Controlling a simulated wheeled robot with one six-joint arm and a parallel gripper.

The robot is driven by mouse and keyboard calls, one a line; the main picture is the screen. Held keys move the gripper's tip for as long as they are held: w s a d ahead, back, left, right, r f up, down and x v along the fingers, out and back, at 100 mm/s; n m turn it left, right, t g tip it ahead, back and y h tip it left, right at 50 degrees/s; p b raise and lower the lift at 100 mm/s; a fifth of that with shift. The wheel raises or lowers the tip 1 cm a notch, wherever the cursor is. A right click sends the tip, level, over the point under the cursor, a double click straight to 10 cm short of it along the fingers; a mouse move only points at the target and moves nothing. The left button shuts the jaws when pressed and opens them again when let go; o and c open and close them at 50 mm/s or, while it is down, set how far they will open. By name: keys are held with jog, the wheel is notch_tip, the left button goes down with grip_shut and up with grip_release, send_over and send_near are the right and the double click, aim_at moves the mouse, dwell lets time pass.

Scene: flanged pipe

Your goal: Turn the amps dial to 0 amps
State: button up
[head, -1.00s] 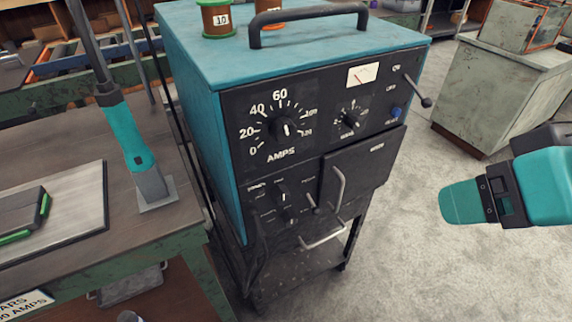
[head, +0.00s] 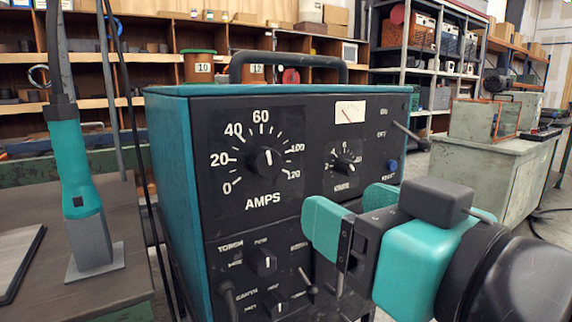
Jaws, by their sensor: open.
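The amps dial (head: 265,159) is a black knob with a white pointer mark on the upper left of the welder's black front panel. Its printed scale runs from 0 at lower left over 60 near the top to 120 at lower right.
A teal torch (head: 78,180) stands on the bench at left. Shelves stand behind.

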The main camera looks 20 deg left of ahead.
aim_at(270, 168)
jog(key=p+x, duration=0.6)
jog(key=p, duration=0.2)
jog(key=p+x, duration=0.7)
jog(key=p, duration=0.2)
jog(key=shift+w+a+r, duration=0.1)
jog(key=shift+w+r, duration=0.1)
jog(key=shift+r, duration=0.05)
jog(key=shift+w+a+f+p, duration=0.25)
jog(key=shift+w+a+p, duration=0.25)
jog(key=shift+a, duration=0.05)
jog(key=c, duration=0.9)
